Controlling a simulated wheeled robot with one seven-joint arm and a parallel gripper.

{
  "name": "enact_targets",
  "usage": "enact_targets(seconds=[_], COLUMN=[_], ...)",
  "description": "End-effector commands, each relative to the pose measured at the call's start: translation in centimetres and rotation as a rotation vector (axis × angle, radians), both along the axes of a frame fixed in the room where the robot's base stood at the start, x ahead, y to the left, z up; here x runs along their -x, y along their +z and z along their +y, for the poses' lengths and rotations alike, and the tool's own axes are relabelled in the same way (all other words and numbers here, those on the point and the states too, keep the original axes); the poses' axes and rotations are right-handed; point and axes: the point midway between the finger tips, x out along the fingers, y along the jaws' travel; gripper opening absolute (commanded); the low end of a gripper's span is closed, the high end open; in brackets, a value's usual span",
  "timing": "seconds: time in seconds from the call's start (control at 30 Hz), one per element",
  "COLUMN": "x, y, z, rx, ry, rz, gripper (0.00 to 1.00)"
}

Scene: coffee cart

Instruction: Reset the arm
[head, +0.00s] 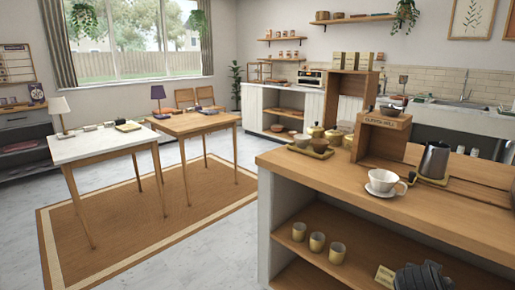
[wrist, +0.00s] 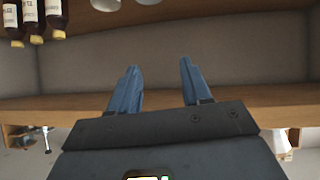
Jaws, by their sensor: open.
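My gripper (wrist: 158,68) shows in the wrist view with its two blue fingers spread apart. Nothing is between the fingers. They point at the plain back wall of a shelf compartment (wrist: 200,52). The wrist view is upside down, so the shelf board (wrist: 210,18) runs along the top of the picture. My gripper cannot be made out for certain in the head view.
In the wrist view, dark bottles (wrist: 32,18) stand at top left and pale rounded things (wrist: 105,4) at the top edge. In the head view, the wooden counter (head: 310,178) carries a dripper cup (head: 384,180) and a kettle (head: 434,160). Small cups (head: 317,242) stand on its lower shelf.

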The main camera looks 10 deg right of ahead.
Motion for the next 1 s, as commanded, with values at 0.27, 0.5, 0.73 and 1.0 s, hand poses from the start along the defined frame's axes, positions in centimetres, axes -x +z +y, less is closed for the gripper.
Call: enact_targets(seconds=[0.27, 0.5, 0.73, 1.0], x=[7.2, 14.2, 21.6, 30.3], y=[-3.9, -5.3, -4.8, -1.2], z=[2.8, 7.3, 12.7, 19.2], rx=[0.12, 0.171, 0.178, 0.149], ry=[0.296, 0.54, 0.744, 0.915], rz=[0.016, 0.002, -0.043, -0.139], gripper=[0.48, 0.48, 0.48, 0.48])
